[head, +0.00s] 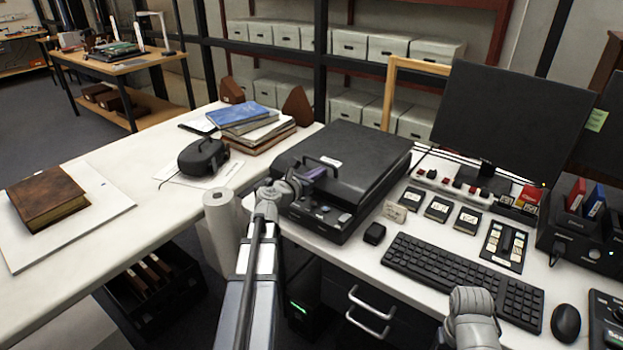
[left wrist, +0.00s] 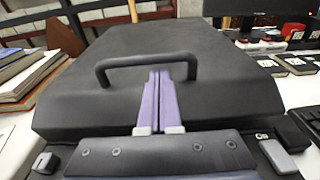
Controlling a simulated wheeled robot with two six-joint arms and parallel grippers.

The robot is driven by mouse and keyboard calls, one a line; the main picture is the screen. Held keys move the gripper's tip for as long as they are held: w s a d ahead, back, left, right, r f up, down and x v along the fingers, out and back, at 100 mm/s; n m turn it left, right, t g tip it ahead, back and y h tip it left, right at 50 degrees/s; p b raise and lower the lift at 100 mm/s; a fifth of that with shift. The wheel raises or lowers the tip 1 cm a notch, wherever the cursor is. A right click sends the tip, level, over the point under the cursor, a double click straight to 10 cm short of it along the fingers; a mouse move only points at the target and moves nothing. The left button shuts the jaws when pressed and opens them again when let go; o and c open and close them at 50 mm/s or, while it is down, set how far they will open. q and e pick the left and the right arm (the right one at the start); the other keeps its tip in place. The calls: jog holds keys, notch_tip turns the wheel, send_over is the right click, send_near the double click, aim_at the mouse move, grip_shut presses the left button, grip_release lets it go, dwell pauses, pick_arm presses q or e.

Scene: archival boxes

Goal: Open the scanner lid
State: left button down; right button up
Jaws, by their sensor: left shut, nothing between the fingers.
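The black flatbed scanner (head: 330,215) stands on the white desk, and its lid (head: 358,152) is down. A black bar handle (head: 322,161) rises from the lid's front part. In the left wrist view the handle (left wrist: 140,61) arches above the lid (left wrist: 225,75). My left gripper (head: 315,173) is at the handle, its purple fingers shut together with nothing between them. In the left wrist view its fingertips (left wrist: 160,72) end just below the handle bar; I cannot tell whether they touch it. Only a grey part of my right arm shows at the bottom of the head view.
Stacked books (head: 252,122) and a black device (head: 203,157) stand left of the scanner. A small black block (head: 375,233), keyboard (head: 463,278) and monitor (head: 512,115) are to the right. A white paper roll (head: 220,225) stands by the desk's front edge.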

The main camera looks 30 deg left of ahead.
pick_arm(q)
jog(key=shift+w, duration=0.4)
